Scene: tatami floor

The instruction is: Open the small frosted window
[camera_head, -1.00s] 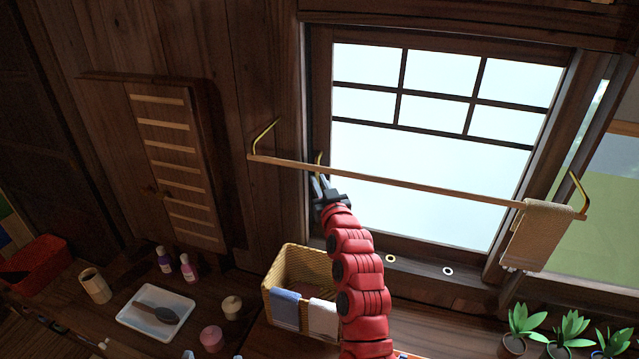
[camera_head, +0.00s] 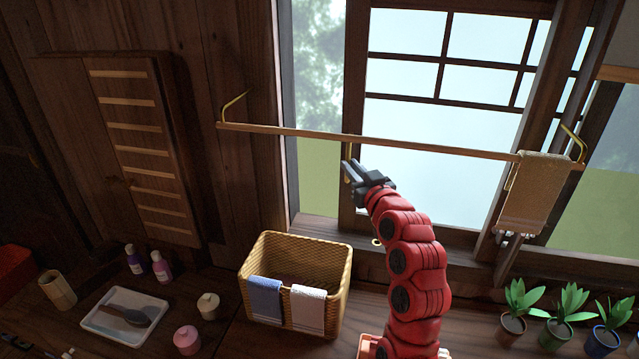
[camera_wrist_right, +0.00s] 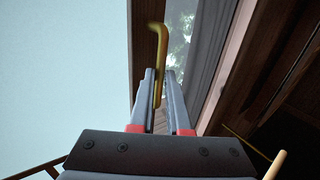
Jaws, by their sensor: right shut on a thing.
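The frosted window (camera_head: 442,118) is a sliding panel with a dark wooden frame and crossbars. It stands partly open, with a gap at its left showing trees and grass outside. A brass handle (camera_wrist_right: 157,60) is on the panel's left stile. My right gripper (camera_head: 349,172) is at this handle; in the right wrist view the two fingers (camera_wrist_right: 161,88) are shut on the handle, one on each side. My left gripper is not in view.
A towel rail (camera_head: 440,147) with a beige towel (camera_head: 535,195) crosses in front of the window, close above my right gripper. A wicker basket (camera_head: 255,268), a tray (camera_head: 100,322) and potted plants (camera_head: 515,300) stand on the counter below.

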